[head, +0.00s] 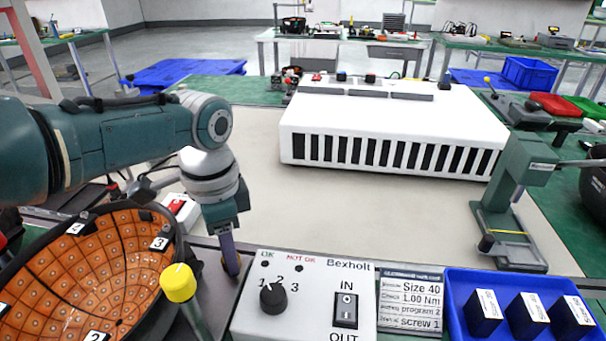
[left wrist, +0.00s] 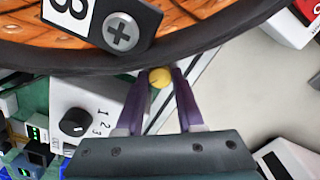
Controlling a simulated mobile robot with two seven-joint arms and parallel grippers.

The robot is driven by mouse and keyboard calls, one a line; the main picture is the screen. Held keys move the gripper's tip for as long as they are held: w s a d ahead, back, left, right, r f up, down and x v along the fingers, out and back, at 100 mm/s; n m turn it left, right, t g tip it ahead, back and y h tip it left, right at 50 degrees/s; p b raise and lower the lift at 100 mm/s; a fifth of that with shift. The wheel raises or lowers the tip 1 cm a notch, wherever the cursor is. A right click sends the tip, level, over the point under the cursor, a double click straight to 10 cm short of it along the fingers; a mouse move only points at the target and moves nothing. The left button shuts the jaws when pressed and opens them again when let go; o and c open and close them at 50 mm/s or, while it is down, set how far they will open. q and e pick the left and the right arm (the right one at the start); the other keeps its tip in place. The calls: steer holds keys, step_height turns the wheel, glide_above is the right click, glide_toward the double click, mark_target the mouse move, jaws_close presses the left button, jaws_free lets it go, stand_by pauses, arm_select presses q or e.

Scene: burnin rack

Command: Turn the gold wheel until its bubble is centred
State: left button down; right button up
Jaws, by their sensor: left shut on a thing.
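The gold wheel (left wrist: 160,77) shows in the left wrist view as a small round gold piece beside the dark rim of the bowl. My left gripper (left wrist: 159,82) has its two purple fingers shut on it, one on each side. In the head view my left gripper (head: 231,262) points down just right of the orange-lined bowl (head: 95,265), and its fingers hide most of the wheel. The wheel's bubble cannot be made out in either view. My right gripper is not in view.
A white control box (head: 305,300) with a black knob stands close to the right of my left gripper. A yellow-capped lever (head: 178,283) rises before the bowl. A blue tray (head: 456,312) holds dark boxes. A white slotted unit (head: 390,125) stands behind; the beige mat before it is clear.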

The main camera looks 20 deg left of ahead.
arm_select(q)
steer(key=c, duration=0.5)
jaws_free()
step_height(320, 180, up, 10)
steer(key=p, duration=0.4)
